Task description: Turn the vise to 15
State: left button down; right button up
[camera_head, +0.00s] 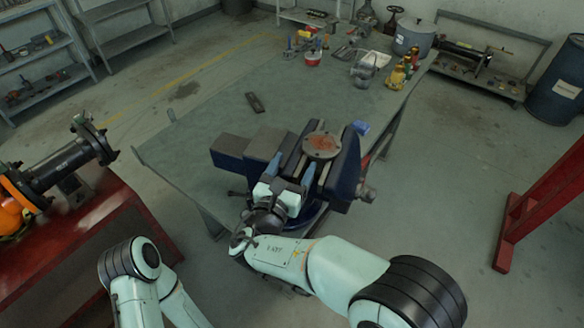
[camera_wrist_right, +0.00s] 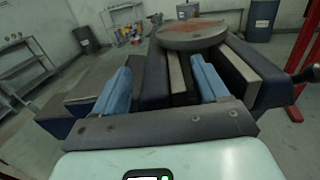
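A dark blue bench vise (camera_head: 345,172) stands near the front edge of a grey-green workbench (camera_head: 205,110), with a round rusty disc on top. The vise also fills the right wrist view (camera_wrist_right: 265,75). My right gripper (camera_head: 294,172) is at the near side of the vise, its blue fingers pointing at the jaw area. In the right wrist view its two fingers (camera_wrist_right: 165,85) are wide apart, with vise parts between and beyond them. I cannot tell whether the fingers touch the vise. No angle scale can be read. My left gripper is not in view.
A red bench (camera_head: 105,225) with a black pipe and orange valve (camera_head: 25,190) stands at the left. Tools, bottles and a grey pot (camera_head: 413,38) sit at the bench's far end. A red post (camera_head: 545,205) and blue barrel (camera_head: 558,85) are at the right.

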jog(key=b+v, duration=0.1)
jog(key=v, duration=1.2)
jog(key=shift+s, duration=0.25)
jog(key=shift+a, duration=0.1)
